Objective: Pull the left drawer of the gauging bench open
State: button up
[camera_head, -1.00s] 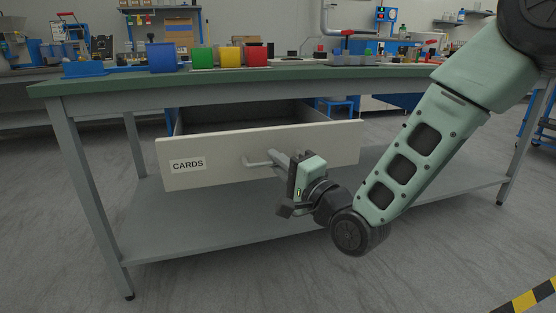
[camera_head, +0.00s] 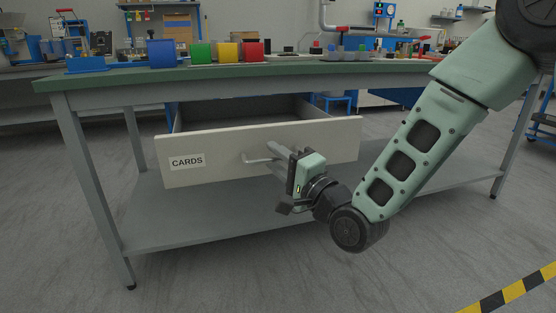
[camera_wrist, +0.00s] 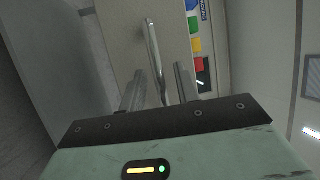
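The drawer (camera_head: 230,165) marked CARDS hangs out of the left part of the gauging bench (camera_head: 230,80), with much of its inside showing. Its bar handle (camera_head: 256,159) is at the middle of the pale front. My gripper (camera_head: 285,162) is at the right part of the handle. In the wrist view the handle (camera_wrist: 153,50) runs between the two fingers of my gripper (camera_wrist: 160,70). The fingers stand apart, with a gap seen on each side of the bar. The exact depth of the bar between them is hard to tell.
Blue, green, yellow and red bins (camera_head: 228,53) stand on the bench top, with a blue tray (camera_head: 87,64) to their left. A lower shelf (camera_head: 200,220) lies under the drawer. The floor (camera_head: 220,285) in front is clear, with a striped tape (camera_head: 510,293) at right.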

jog(key=p+v, duration=1.5)
jog(key=v, duration=0.2)
jog(key=shift+p, duration=0.4)
jog(key=shift+s+d+f, duration=0.1)
jog(key=shift+s, duration=0.05)
